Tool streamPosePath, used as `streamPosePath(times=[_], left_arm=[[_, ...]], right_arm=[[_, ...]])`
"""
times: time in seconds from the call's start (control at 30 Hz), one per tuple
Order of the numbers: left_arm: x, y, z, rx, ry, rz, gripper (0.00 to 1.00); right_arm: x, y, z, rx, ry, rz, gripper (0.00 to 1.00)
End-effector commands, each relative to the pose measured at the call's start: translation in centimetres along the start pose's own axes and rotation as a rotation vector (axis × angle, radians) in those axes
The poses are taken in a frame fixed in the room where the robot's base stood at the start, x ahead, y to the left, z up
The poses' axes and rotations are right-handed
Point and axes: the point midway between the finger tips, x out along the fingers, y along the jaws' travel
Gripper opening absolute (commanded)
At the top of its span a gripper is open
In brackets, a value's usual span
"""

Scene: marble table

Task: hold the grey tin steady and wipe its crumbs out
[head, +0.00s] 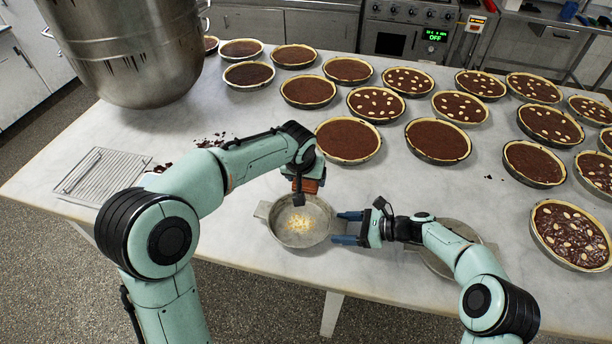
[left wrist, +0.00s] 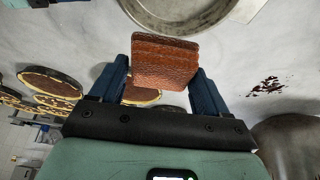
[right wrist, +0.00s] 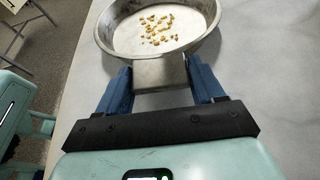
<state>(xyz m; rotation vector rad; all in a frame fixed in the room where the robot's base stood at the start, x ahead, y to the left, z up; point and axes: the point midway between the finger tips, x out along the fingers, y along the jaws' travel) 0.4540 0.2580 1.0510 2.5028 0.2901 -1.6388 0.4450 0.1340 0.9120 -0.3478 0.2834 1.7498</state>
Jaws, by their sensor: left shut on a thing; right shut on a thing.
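The round grey tin (head: 283,233) stands on the marble table with golden crumbs (head: 299,222) on its floor. The tin (right wrist: 110,38) and its crumbs (right wrist: 158,28) also show in the right wrist view. My right gripper (head: 347,228) is shut on the tin's right-hand tab handle (right wrist: 160,74). My left gripper (head: 302,180) is shut on a reddish-brown textured block (left wrist: 165,62), perhaps a sponge or folded cloth. It holds the block at the tin's far rim, above the table. In the left wrist view the tin's rim (left wrist: 160,22) lies just beyond the block.
Several chocolate tarts (head: 348,140) fill the back and right of the table. A wire rack (head: 103,176) lies at the left, near dark shavings (head: 213,140). A large steel bowl (head: 130,50) hangs at the upper left. Another grey tin (head: 437,266) is partly hidden behind my right arm.

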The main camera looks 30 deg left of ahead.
Motion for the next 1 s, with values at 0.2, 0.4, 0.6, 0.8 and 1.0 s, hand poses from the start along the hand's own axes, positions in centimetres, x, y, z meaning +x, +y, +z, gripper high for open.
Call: streamPosePath(times=[0.2, 0.4, 0.6, 0.8, 1.0], left_arm=[[0.0, 0.0, 0.0, 0.000, 0.000, 0.000, 0.38], [0.0, 0.0, 0.0, 0.000, 0.000, 0.000, 0.38], [-0.1, 0.0, -0.1, 0.000, 0.001, 0.000, 0.38], [-0.5, 0.1, -0.5, 0.000, 0.005, 0.001, 0.38], [-0.8, 0.1, -0.8, -0.001, 0.009, 0.002, 0.38]], right_arm=[[0.0, 0.0, 0.0, -0.001, 0.000, 0.001, 0.77], [0.0, 0.0, 0.0, -0.001, 0.000, 0.001, 0.94], [-0.1, 0.0, 0.0, 0.000, 0.000, 0.000, 0.94], [-1.0, 0.0, 0.1, -0.001, 0.001, 0.000, 0.94], [-1.9, 0.0, 0.0, -0.001, 0.001, 0.000, 0.94]])
